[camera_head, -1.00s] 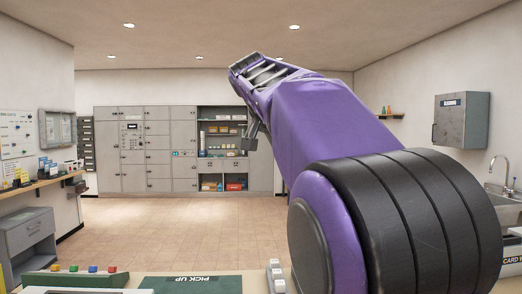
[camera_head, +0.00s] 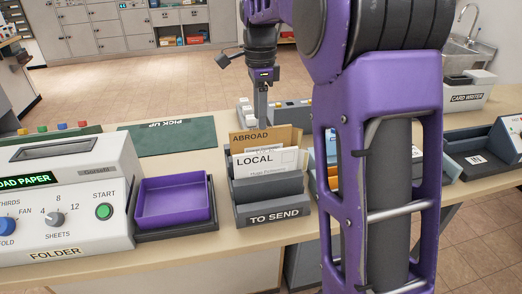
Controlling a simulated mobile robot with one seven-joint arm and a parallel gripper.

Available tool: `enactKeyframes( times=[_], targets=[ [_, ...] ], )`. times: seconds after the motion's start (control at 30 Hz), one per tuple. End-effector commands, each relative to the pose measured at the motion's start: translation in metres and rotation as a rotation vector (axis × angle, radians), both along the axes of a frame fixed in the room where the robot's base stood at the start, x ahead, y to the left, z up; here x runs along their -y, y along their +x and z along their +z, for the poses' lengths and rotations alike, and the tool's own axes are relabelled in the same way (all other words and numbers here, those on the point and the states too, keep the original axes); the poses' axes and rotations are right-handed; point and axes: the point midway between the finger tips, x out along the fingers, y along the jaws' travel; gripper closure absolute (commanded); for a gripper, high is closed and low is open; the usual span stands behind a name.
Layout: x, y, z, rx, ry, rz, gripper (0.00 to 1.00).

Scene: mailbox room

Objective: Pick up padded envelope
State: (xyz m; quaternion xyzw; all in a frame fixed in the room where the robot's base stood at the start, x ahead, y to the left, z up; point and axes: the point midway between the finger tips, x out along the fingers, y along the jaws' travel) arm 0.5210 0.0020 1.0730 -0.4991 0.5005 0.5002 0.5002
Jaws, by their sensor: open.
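No padded envelope can be told for certain. In the head view, a grey TO SEND holder (camera_head: 270,208) stands on the counter with a white LOCAL piece (camera_head: 262,163) in front and a tan piece marked ABROAD (camera_head: 284,135) behind it. My gripper (camera_head: 261,118) points down just behind the holder, near the tan piece's top edge. It is open, seen edge-on, with nothing visible between its fingers. My purple arm hides part of the counter to the right of the holder.
A white folder machine (camera_head: 75,200) and a purple tray (camera_head: 172,202) stand left of the holder. A green PICK UP mat (camera_head: 168,136) lies behind them. A card writer (camera_head: 466,94) and dark trays (camera_head: 480,150) are at the right.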

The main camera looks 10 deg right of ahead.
Motion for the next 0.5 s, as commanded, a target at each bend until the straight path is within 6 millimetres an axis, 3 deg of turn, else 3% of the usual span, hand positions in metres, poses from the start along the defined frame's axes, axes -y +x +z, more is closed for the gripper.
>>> enactKeyframes(
  times=[0.1,0.27,0.5],
  targets=[
    [0.0,0.0,-0.017,-0.001,-0.001,0.0,0.5],
    [0.0,0.0,-0.025,-0.001,-0.001,0.001,0.5],
    [0.003,-0.001,-0.06,-0.002,-0.001,0.0,0.5]
  ],
)
